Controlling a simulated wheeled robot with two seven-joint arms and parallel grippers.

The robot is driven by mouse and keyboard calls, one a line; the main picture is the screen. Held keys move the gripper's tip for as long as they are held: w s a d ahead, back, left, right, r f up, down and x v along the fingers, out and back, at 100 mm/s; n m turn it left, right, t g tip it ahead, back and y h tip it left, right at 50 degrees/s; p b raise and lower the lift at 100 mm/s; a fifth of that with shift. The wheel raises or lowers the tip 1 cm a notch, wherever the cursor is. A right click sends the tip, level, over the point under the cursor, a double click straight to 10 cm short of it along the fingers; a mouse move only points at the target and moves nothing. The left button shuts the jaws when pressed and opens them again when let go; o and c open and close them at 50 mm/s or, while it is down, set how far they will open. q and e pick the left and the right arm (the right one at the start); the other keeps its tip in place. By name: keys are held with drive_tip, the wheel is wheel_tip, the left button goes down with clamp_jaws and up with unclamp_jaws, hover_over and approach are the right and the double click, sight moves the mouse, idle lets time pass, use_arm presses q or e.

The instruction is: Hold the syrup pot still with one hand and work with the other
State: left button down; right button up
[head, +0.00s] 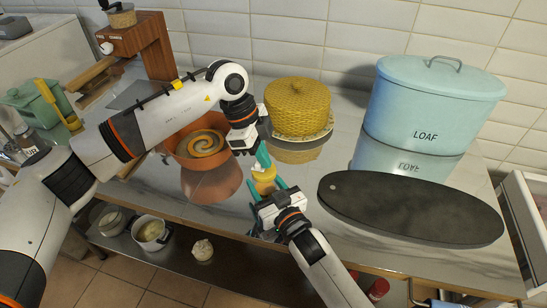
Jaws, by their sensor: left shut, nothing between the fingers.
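A small yellow pot (264,174), which I take for the syrup pot, stands upright near the front of the marble counter. My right gripper (266,186) reaches it from the front, with one teal finger on each side, and appears shut on it. The pot's lower part is partly hidden by that gripper. My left gripper (263,156) is shut and empty, its teal fingertips just above the pot's top. I cannot tell whether they touch it.
A yellow woven dome (296,105) stands behind. A dark oval board (410,208) and a blue LOAF bin (430,105) are at right. A shelf with pots (150,232) is below.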

use_arm(q)
drive_tip(key=shift+a, duration=0.1)
use_arm(e)
drive_tip(key=shift+d, duration=0.15)
use_arm(q)
drive_tip(key=shift+d, duration=0.25)
wheel_tip(320, 180, up, 10)
drive_tip(key=shift+f, duration=0.25)
use_arm(e)
drive_tip(key=o, duration=1.1)
use_arm(q)
drive_tip(key=shift+s+d, duration=0.1)
use_arm(e)
drive_tip(key=v, duration=1.2)
